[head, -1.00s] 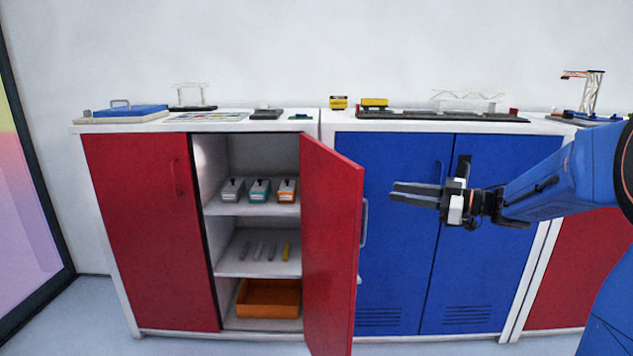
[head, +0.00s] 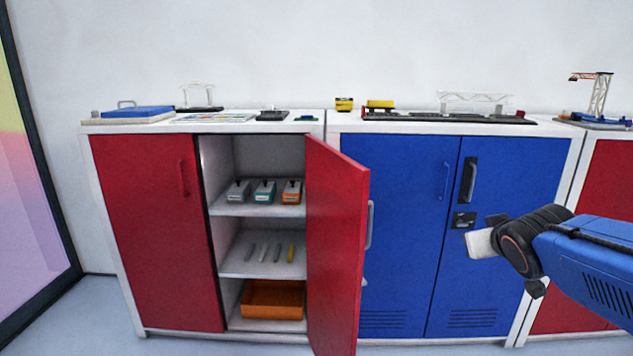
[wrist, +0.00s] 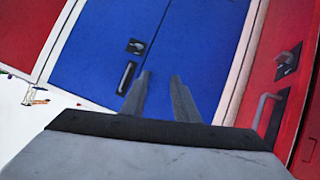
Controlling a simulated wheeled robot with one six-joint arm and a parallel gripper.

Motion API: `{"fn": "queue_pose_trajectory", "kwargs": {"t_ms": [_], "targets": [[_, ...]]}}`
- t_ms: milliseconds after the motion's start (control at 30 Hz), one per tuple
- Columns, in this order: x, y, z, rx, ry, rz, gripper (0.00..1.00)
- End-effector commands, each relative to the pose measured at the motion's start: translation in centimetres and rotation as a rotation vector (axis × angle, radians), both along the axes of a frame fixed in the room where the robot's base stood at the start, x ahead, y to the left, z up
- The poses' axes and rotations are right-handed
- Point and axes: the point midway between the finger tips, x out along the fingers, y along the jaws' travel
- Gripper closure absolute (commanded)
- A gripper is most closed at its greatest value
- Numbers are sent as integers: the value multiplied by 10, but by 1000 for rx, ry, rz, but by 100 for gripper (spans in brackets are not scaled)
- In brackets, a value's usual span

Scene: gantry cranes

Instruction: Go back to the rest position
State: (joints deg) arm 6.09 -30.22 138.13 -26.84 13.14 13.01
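My gripper (wrist: 160,75) shows in the wrist view with its two grey fingers apart and nothing between them. It points towards the blue cabinet (wrist: 90,50), whose doors are shut. In the head view my arm reaches in from the right and the wrist is in front of the right blue door (head: 495,180). The fingers are mostly hidden there behind the wrist, so the gap shows only in the wrist view.
The red cabinet's right door (head: 335,245) stands open, left of my arm. Inside are small boxes (head: 264,192), slim tools (head: 276,252) and an orange bin (head: 272,299). Models stand on the cabinet tops, including a crane (head: 598,95) at right.

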Motion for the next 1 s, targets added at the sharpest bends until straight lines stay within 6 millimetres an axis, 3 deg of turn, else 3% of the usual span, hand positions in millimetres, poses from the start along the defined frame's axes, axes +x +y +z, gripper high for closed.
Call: {"fn": "queue_pose_trajectory", "kwargs": {"t_ms": [33,300,400,500,633,1000], "targets": [[-23,3,-13,23,54,-21,73],[-147,40,-89,173,403,-51,73],[-182,55,-107,219,503,-31,73],[-206,66,-118,247,570,-12,73],[-220,73,-124,264,608,1,73],[-221,73,-124,265,611,1,73]]}}
